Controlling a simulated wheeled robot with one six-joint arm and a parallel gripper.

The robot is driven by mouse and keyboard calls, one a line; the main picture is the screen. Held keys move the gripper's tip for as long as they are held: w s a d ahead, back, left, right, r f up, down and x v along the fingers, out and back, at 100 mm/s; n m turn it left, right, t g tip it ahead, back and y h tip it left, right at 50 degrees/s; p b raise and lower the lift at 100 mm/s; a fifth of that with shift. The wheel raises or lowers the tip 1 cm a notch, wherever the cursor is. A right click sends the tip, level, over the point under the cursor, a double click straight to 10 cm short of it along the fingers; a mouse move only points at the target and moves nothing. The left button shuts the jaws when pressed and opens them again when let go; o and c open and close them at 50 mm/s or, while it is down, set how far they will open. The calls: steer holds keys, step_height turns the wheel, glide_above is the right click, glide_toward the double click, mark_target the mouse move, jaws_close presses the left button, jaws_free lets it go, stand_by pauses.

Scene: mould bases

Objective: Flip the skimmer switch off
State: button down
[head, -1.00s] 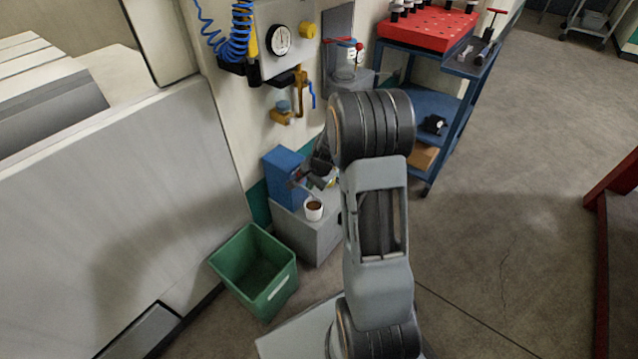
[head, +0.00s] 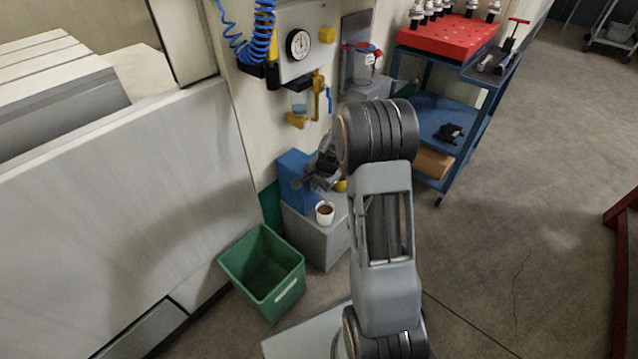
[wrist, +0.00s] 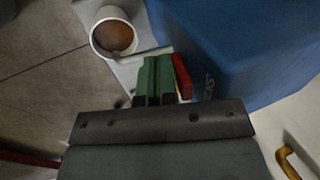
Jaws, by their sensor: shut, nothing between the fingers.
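The skimmer appears to be the blue box (head: 291,170) on a grey tank (head: 318,242) by the wall. In the wrist view the blue box (wrist: 245,45) fills the upper right. A small red part (wrist: 182,76), possibly the switch, shows between my fingers and the box. My gripper (wrist: 157,62) is shut and empty, its green fingers together just left of the red part. I cannot tell whether they touch it. In the head view my gripper (head: 306,184) is close to the box front, partly dark and blurred. The switch's position cannot be made out.
A white cup of brown liquid (head: 325,213) stands on the tank near my gripper; it also shows in the wrist view (wrist: 114,36). A green bin (head: 264,272) is on the floor in front. A blue cart (head: 440,115) stands right. Wall fittings hang above.

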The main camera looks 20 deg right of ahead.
steer(key=shift+r, duration=0.15)
steer(key=shift+r+p, duration=0.65)
steer(key=shift+p, duration=0.15)
steer(key=shift+s, duration=0.1)
steer(key=shift+s+d+f, duration=0.1)
steer(key=shift+s+d, duration=0.15)
steer(key=shift+s, duration=0.05)
steer(key=shift+s+d+f+b, duration=0.15)
steer(key=shift+s+d+b, duration=0.2)
steer(key=shift+s, duration=0.3)
steer(key=shift+s+d+f+b, duration=0.15)
steer(key=shift+s+d+b, duration=0.15)
steer(key=shift+s, duration=0.3)
steer(key=s+d+r+p, duration=0.2)
steer(key=s+r+p, duration=0.2)
steer(key=r, duration=0.4)
steer(key=shift+s+r, duration=0.2)
steer(key=shift+s, duration=0.6)
steer(key=shift+d, duration=0.1)
